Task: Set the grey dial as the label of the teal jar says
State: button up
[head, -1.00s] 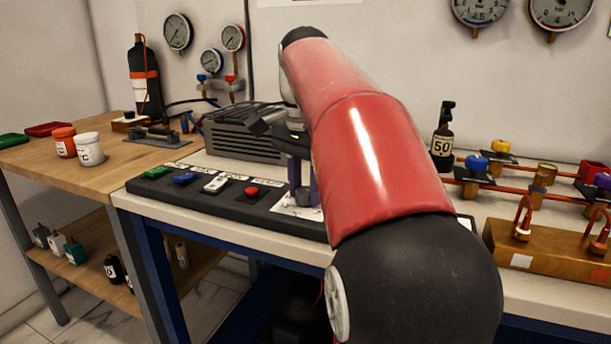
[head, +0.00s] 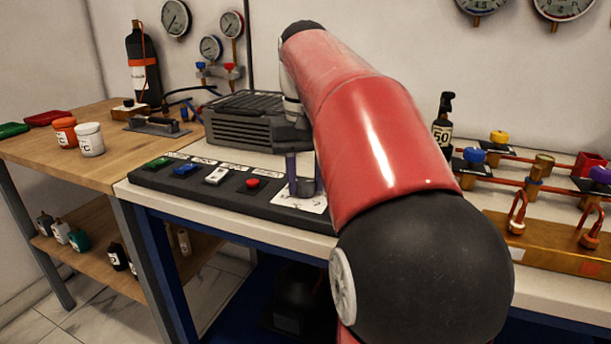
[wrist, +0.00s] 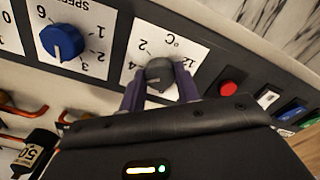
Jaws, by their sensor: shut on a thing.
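The grey dial (wrist: 158,70) sits on a white card marked °C, with 2, 4 and a partly covered 12 showing in the wrist view. My gripper (wrist: 160,88) is shut on the dial, one purple finger on each side. I cannot make out the dial's setting. In the head view my gripper (head: 303,178) is down at the white card on the black panel, and my arm hides part of it. A teal jar (head: 78,239) stands on the lower shelf at the left; its label is too small to read.
A blue dial (wrist: 62,41) on a SPEED card is beside the grey one. A red button (head: 253,183) and several switches line the panel (head: 215,205). A grey ribbed box (head: 245,120) stands behind it. Brass pipework (head: 535,185) is at the right.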

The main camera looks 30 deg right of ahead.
aim_at(305, 182)
jog(key=n, duration=0.5)
jog(key=shift+n, duration=0.3)
dwell(0.5)
jog(key=o, duration=1)
jog(key=shift+r, duration=3.95)
